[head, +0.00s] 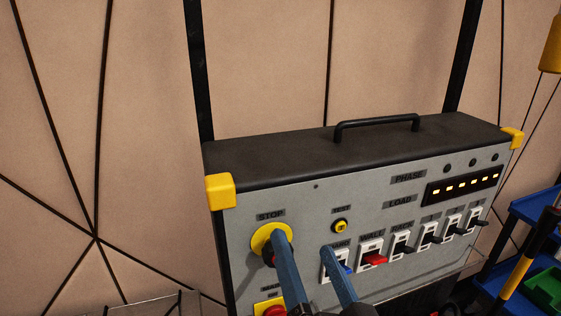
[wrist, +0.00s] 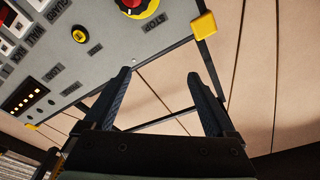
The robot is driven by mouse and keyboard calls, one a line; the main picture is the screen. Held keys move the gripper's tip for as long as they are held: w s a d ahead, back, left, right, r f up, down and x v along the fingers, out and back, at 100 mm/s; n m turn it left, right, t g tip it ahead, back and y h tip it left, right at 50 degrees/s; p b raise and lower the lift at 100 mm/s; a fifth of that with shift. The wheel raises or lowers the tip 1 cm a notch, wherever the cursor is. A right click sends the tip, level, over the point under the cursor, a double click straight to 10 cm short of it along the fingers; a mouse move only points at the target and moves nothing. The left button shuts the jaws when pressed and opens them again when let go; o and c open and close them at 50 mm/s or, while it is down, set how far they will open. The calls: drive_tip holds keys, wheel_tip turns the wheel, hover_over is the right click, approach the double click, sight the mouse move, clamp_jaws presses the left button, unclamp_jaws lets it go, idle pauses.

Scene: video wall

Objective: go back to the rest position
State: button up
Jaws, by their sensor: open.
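My gripper (head: 305,246) is in front of the left part of a grey control box, its two dark blue fingers spread apart with nothing between them. It also shows in the wrist view (wrist: 159,82), where the fingers are open and empty. In the head view one finger overlaps the yellow-ringed STOP knob (head: 261,236) and hides part of it. The other finger overlaps the leftmost switch. I cannot tell whether either finger touches the box. In the wrist view the STOP knob (wrist: 138,5) stands clear of the fingers.
The control box (head: 300,200) has a black top with a handle (head: 375,123), yellow corners and a row of switches, one with a red lever (head: 374,258). Blue shelving (head: 530,208) with a green bin (head: 546,288) stands at the right. A panelled wall (head: 265,60) is behind.

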drive_tip(key=s+a+r+n+t+h, duration=0.1)
drive_tip(key=r+t, duration=0.1)
drive_tip(key=r, duration=0.7)
drive_tip(key=s+a+r+n+t+h, duration=0.1)
drive_tip(key=s+r+n+t+h, duration=0.1)
drive_tip(key=r, duration=0.8)
drive_tip(key=s+a+r+n+t+h, duration=0.1)
drive_tip(key=r+t, duration=0.3)
drive_tip(key=r, duration=0.6)
drive_tip(key=shift+s+a+r+n, duration=0.3)
drive_tip(key=shift+s+a, duration=0.15)
drive_tip(key=shift+s, duration=0.3)
drive_tip(key=shift+f, duration=0.1)
